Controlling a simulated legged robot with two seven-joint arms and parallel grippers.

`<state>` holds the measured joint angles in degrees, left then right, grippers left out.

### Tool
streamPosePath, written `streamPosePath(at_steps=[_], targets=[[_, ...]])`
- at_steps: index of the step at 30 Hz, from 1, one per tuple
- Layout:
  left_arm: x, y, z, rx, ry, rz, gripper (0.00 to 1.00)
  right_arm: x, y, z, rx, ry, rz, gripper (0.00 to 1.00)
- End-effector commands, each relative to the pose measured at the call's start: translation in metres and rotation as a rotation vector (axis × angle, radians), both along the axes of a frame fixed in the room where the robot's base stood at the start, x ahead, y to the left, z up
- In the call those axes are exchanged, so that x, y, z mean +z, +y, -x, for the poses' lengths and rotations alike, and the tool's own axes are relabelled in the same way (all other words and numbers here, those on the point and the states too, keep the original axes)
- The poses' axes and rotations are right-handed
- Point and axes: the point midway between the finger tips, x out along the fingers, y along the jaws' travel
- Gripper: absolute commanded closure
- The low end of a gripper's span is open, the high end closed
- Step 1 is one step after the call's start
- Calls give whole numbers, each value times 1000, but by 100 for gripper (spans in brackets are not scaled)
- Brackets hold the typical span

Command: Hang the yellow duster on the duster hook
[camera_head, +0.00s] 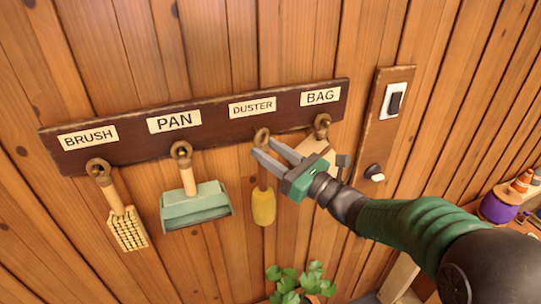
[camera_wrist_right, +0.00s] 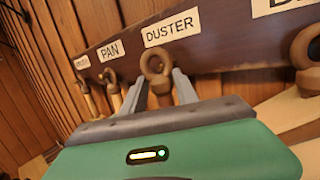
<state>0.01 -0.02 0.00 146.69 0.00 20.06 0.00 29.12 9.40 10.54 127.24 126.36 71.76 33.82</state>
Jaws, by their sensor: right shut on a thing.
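The yellow duster (camera_head: 264,208) hangs upright, head down, below the DUSTER label (camera_head: 252,107). A brown ring (camera_head: 262,135) shows at its top at the board's lower edge, and also in the wrist view (camera_wrist_right: 156,66). I cannot tell whether the loop is over the duster hook, as hook and ring overlap. My right gripper (camera_head: 262,149) comes from the right with its fingers at the top of the duster's handle, just under the ring. It is shut on the duster; the grip itself is partly hidden by the fingers. My left gripper is not in view.
On the dark board (camera_head: 135,148), a brush (camera_head: 127,229) and a green pan (camera_head: 195,207) hang at left. A tan item (camera_head: 313,146) hangs under BAG, close behind my gripper. A switch (camera_head: 395,102) is at right, a plant (camera_head: 300,281) below.

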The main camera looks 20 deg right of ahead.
Motion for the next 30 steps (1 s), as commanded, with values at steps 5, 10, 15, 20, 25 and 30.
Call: streamPosePath(at_steps=[5, 10, 15, 20, 25, 30], targets=[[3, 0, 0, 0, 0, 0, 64, 0, 1, -13, 1, 0, -1, 100], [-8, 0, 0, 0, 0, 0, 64, -9, 1, -24, -2, -1, 0, 100], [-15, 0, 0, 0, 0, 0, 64, -11, 2, -27, 0, -2, -1, 100], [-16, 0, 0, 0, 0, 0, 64, -10, 2, -28, 1, -1, 0, 100], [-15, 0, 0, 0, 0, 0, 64, -10, 2, -28, 0, -1, -1, 100], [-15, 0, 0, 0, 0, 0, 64, -10, 2, -28, 0, -1, -1, 100]])
